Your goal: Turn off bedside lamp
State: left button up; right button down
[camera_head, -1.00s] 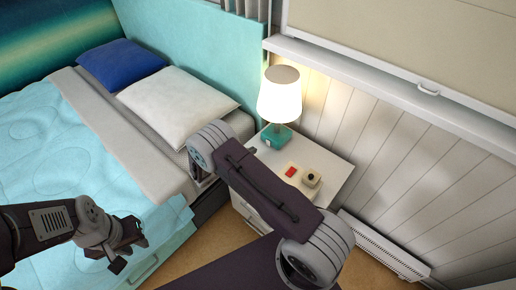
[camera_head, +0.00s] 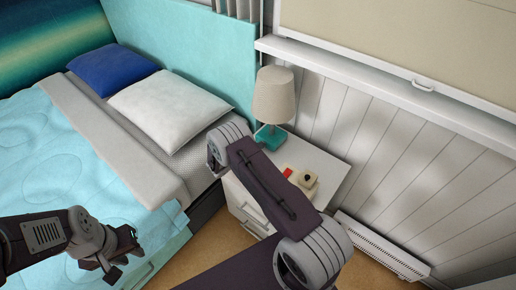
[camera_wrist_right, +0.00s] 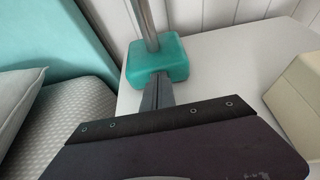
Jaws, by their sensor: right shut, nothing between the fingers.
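The bedside lamp (camera_head: 273,97) stands upright on the white nightstand (camera_head: 327,172). Its beige shade is dark and gives no glow. Its teal block base (camera_head: 271,137) also shows in the right wrist view (camera_wrist_right: 157,60), with a metal pole rising from it. My right gripper (camera_wrist_right: 157,90) is shut and empty, its fingertips at the front face of the base; I cannot tell whether they touch it. In the head view my own arm hides that gripper. My left gripper (camera_head: 112,264) hangs over the bed's near edge, away from the lamp; its jaw opening is unclear.
A small red item (camera_head: 288,173) and a cream box-like object (camera_head: 305,180) sit on the nightstand to the right of the lamp. The bed (camera_head: 60,160) with a white pillow (camera_head: 170,105) and a blue pillow (camera_head: 113,68) is on the left. A panelled wall stands behind.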

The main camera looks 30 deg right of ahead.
jog(key=shift+r+p, duration=0.65)
jog(key=shift+r, duration=0.2)
pick_arm(q)
jog(key=shift+r, duration=0.6)
